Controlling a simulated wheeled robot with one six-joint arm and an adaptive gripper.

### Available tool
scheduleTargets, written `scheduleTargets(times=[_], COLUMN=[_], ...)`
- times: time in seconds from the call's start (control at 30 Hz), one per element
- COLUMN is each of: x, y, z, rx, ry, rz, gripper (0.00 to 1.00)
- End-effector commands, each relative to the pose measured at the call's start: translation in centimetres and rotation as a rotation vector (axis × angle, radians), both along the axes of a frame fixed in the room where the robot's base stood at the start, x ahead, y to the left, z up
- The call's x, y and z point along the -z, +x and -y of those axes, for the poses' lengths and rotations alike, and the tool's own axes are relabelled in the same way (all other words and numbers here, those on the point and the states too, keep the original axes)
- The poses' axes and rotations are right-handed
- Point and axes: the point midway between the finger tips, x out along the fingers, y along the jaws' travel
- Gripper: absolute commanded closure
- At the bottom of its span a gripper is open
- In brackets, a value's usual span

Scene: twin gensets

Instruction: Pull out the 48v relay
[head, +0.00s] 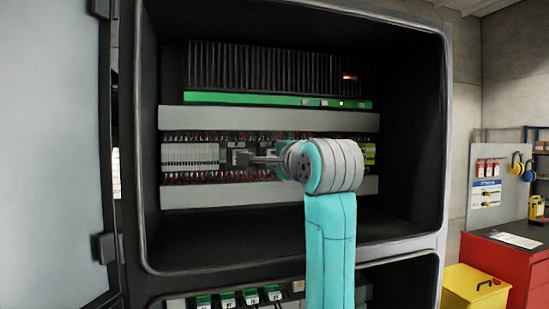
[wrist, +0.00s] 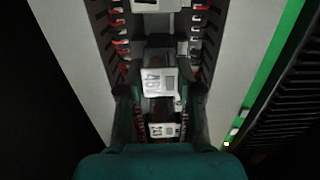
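The 48v relay (wrist: 157,82) shows in the wrist view as a dark block with a pale label reading 48V, seated in the row between two wire ducts. My gripper (wrist: 161,95) has one finger on each side of this relay, with a visible gap to it on both sides. The fingers look open and empty; how deep they reach along the relay I cannot tell. In the head view my gripper (head: 246,158) is at the component row inside the cabinet, and my wrist hides the relays there.
A second labelled relay (wrist: 163,130) sits just below in the wrist view, close between the fingers. Wire ducts (head: 270,118) with red wires run above and below the row. The cabinet door (head: 50,150) stands open at left. A yellow bin (head: 474,292) is at lower right.

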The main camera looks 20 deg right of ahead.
Motion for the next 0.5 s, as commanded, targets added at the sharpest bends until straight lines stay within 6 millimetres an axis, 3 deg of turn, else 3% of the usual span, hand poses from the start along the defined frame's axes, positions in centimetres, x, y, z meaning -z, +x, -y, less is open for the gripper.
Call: scheduleTargets(times=[0.5], x=[-0.03], y=[-0.31], z=[0.00], rx=[0.000], ry=[0.000], rz=[0.001], gripper=[1.00])
